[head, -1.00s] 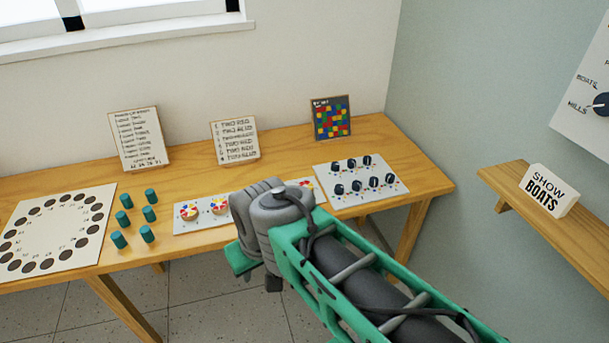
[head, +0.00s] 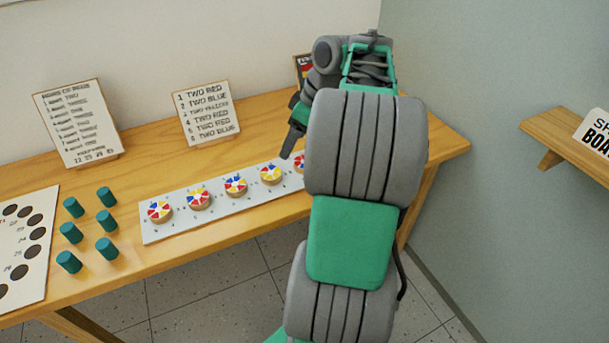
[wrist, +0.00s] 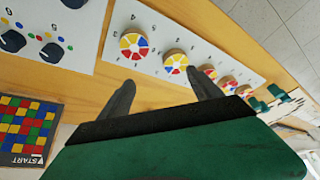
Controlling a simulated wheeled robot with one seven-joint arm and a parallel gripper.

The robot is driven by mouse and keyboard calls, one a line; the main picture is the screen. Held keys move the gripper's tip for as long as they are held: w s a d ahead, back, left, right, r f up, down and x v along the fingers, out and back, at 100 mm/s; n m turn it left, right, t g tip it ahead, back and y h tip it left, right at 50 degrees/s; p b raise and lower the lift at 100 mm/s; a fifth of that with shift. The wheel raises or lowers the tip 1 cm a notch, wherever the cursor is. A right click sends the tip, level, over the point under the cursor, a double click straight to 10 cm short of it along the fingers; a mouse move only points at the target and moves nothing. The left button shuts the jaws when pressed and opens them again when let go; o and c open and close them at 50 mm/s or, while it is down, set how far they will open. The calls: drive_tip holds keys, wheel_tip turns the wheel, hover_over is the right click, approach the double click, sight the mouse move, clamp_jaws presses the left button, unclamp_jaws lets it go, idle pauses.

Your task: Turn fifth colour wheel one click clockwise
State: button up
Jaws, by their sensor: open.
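A row of colour wheels sits on a pale panel (head: 150,234) on the wooden table. The far-right wheel in the head view (head: 299,163), which I count as the fifth, is red, blue and white and partly hidden by my arm. In the wrist view it appears as the leftmost wheel (wrist: 134,46), with red, blue, yellow and white wedges. The fourth wheel (head: 271,174), yellow and white on top, is beside it and also shows in the wrist view (wrist: 175,62). My gripper (wrist: 160,88) is open and empty. In the head view it (head: 291,145) hangs near these two wheels, apparently touching neither.
A panel of dark knobs (wrist: 75,28) lies beside the wheel panel. A coloured grid board (wrist: 25,128) stands behind it. Several teal pegs (head: 70,232) and a holed board (head: 35,255) are at left. Two cards (head: 207,112) stand at the back. A shelf (head: 555,140) is at right.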

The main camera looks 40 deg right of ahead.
drive_tip(key=s+d+f, duration=0.2)
drive_tip(key=d, duration=0.4)
drive_tip(key=shift+n, duration=0.4)
drive_tip(key=b+x, duration=0.1)
drive_tip(key=x, duration=0.1)
drive_tip(key=b+x, duration=0.1)
drive_tip(key=x, duration=0.2)
drive_tip(key=b+x, duration=0.1)
drive_tip(key=x, duration=0.1)
drive_tip(key=shift+a+f, duration=0.2)
drive_tip(key=shift+a, duration=0.2)
drive_tip(key=c, duration=1.4)
